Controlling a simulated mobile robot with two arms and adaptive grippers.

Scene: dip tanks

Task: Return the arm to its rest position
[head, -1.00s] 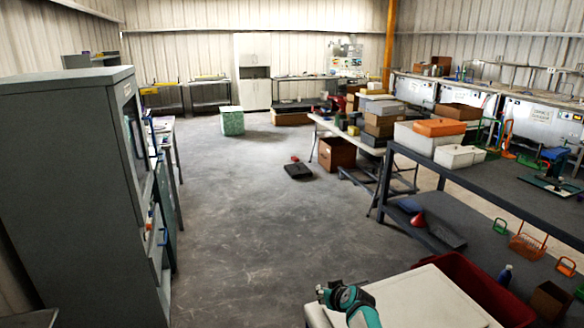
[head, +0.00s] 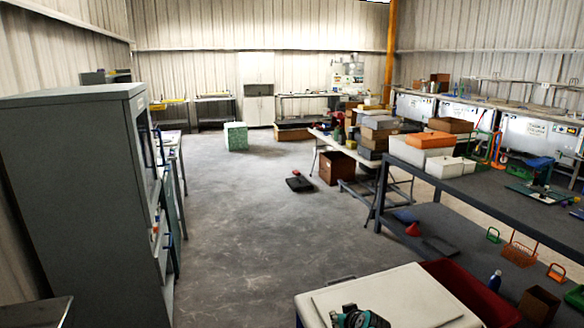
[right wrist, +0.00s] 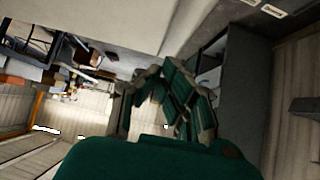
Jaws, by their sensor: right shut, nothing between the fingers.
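My right gripper (right wrist: 158,76) shows in the right wrist view, with its green and grey fingers drawn together and nothing held between them. In the head view, a teal and dark part of my arm (head: 358,317) shows at the bottom edge, in front of the white-topped surface. The rest of that arm is cut off by the frame. My left gripper is in neither current view.
A white lidded box or cart top (head: 410,290) and a red bin (head: 462,285) are close by at the bottom. A grey cabinet (head: 75,200) stands at left, a dark workbench (head: 470,195) at right. The concrete floor (head: 240,220) between is mostly clear.

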